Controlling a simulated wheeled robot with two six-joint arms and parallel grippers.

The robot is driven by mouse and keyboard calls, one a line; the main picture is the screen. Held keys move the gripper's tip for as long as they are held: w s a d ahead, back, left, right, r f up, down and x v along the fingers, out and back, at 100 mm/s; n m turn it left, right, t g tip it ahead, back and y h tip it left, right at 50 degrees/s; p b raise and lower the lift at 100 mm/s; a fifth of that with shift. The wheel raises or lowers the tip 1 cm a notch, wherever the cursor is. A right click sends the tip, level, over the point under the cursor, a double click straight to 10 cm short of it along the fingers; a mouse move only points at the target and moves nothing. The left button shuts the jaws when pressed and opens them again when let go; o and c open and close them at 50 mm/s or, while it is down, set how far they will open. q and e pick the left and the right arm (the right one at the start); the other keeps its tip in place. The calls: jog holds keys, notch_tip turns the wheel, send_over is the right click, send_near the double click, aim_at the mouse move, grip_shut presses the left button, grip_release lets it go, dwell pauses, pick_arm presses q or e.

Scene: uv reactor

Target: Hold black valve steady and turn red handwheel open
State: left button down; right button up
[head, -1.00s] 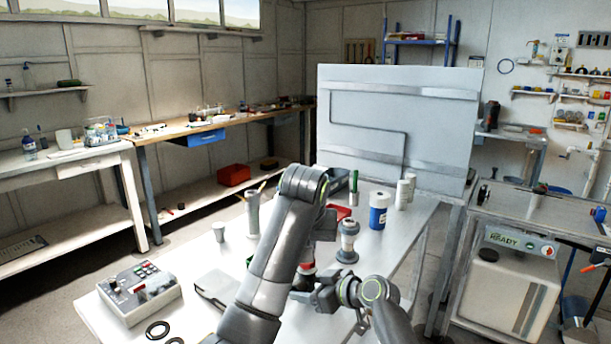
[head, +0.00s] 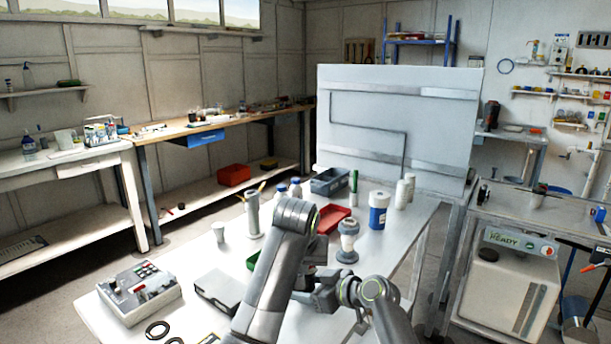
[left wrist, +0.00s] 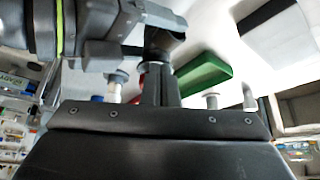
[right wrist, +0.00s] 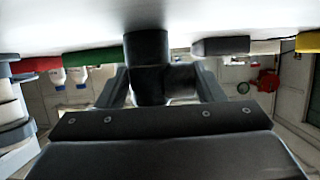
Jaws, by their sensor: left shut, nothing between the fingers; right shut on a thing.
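The black valve (right wrist: 148,66) stands between the fingers of my right gripper (right wrist: 160,88) in the right wrist view, with a black side branch. My right gripper is shut on it. In the left wrist view, a black body that looks like the same valve (left wrist: 163,40) is just beyond my left gripper (left wrist: 159,86). The left fingers are together and empty. A small red patch (left wrist: 140,84) shows beside them; I cannot tell if it is the red handwheel or a tray. In the head view my arms hide the valve and the handwheel.
On the table are a red tray (head: 333,219), a grey bin (head: 330,182), a blue-and-white canister (head: 378,210), a grey-and-white fitting (head: 347,242), a tall grey stand (head: 252,214) and a control box (head: 139,292). A green tray (left wrist: 203,75) lies close to the left gripper.

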pick_arm(q)
jog(key=shift+w, duration=0.25)
dwell(0.8)
jog(key=shift+d, duration=0.5)
jog(key=shift+s, duration=0.15)
dwell(0.3)
jog(key=shift+s+f, duration=0.1)
jog(key=shift+s, duration=0.15)
notch_tip(320, 180, up, 6)
dwell(0.4)
jog(key=shift+a, duration=0.1)
pick_arm(e)
jog(key=o, duration=1.2)
jog(key=shift+o, duration=0.2)
